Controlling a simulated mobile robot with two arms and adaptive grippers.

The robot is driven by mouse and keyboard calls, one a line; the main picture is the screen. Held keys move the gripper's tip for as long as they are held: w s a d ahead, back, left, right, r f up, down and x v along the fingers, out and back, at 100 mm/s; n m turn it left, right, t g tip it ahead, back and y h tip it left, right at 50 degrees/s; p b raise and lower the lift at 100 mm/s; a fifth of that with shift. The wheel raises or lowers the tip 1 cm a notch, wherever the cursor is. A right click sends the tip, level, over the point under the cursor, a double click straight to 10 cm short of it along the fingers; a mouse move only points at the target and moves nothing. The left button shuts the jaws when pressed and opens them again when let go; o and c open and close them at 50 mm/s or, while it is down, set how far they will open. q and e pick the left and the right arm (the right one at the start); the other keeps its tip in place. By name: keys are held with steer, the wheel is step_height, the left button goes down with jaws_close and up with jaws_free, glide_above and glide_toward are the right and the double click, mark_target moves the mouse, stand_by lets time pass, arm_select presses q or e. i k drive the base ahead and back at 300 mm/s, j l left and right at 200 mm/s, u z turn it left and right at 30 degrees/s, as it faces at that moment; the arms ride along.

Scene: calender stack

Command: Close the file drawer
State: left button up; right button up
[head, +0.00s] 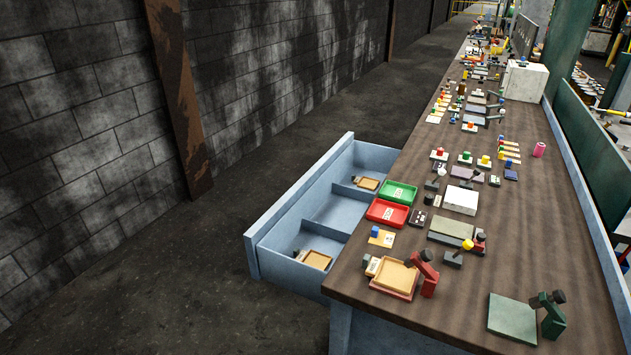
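The file drawer (252,257) is light blue-grey and stands pulled out from the left side of the long wooden workbench (380,323). Its front panel faces the block wall, and dividers split its inside into compartments. A small tan tray with a dark piece (317,260) lies in the near compartment, and a similar one (368,183) lies in the far compartment. The middle compartment looks empty. The drawer's far end is partly hidden by the bench top. Neither of my grippers is in view.
A green tray (398,192) and a red tray (387,213) sit at the bench edge beside the drawer. Many small parts and fixtures cover the bench top. Open dark floor (190,290) lies between the drawer and the block wall (85,130) with a rusty post (180,95).

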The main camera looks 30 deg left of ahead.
mark_target(322, 210)
steer(key=i+j+z, duration=0.25)
steer(key=j, duration=1.9)
steer(key=k+j+z, duration=0.15)
steer(key=j+z, duration=0.15)
steer(key=j, duration=1.8)
